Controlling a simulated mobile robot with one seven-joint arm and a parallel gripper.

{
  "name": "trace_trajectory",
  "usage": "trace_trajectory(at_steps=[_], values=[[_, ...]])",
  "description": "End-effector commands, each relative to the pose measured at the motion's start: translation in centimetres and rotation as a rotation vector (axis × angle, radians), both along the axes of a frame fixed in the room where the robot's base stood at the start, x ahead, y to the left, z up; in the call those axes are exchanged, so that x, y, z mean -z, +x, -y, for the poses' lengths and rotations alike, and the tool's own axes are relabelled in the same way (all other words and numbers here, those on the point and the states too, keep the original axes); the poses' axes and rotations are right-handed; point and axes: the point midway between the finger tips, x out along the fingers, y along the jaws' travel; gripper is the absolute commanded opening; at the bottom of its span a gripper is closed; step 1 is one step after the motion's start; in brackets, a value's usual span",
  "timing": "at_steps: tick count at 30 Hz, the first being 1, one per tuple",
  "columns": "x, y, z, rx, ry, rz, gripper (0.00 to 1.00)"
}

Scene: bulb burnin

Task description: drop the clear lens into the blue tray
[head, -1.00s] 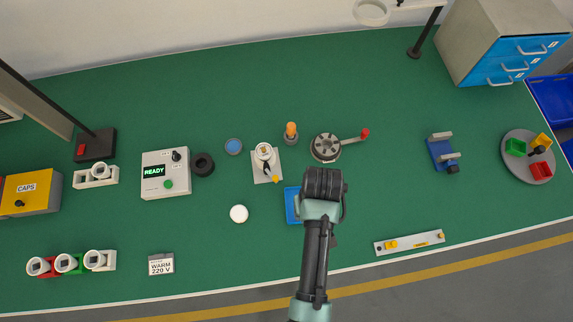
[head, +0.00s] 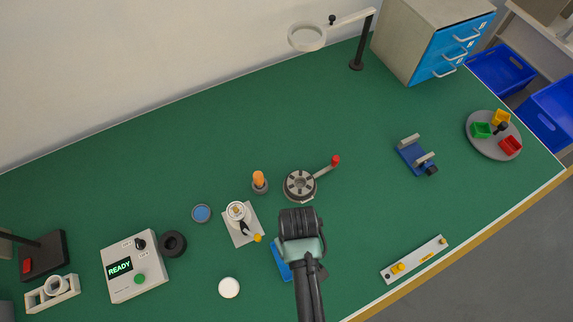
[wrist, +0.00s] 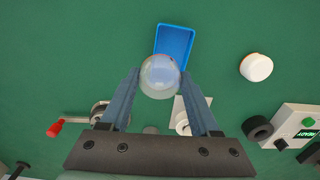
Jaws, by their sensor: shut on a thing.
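My gripper (wrist: 161,82) is shut on the clear lens (wrist: 158,76), a see-through dome between the fingertips in the wrist view. The blue tray (wrist: 177,40) lies on the green bench beyond the fingertips, and the lens overlaps its near end in that view. In the head view my gripper (head: 300,222) hangs over the bench and covers part of the blue tray (head: 281,264). The lens is hidden behind my arm in the head view. The lens appears held above the bench; its exact height over the tray cannot be told.
A white round cap (head: 229,288) lies left of the tray. A grey fixture (head: 242,224) and a round chuck with a red-knobbed handle (head: 300,185) stand behind it. A READY box (head: 135,266) stands at left. The bench behind the fixtures is mostly clear.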

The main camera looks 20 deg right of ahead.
Motion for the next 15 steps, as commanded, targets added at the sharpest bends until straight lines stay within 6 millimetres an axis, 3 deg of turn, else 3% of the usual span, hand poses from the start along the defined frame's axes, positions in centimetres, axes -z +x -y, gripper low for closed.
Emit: trace_trajectory(at_steps=[3, 13, 14, 15], values=[[1.51, -0.01, 0.00, 0.000, 0.000, 0.000, 0.12], [1.55, -0.01, -0.01, 0.000, 0.000, 0.000, 0.12], [1.55, -0.01, -0.01, 0.000, 0.000, 0.000, 0.66], [1.55, -0.01, -0.01, 0.000, 0.000, 0.000, 0.73]])
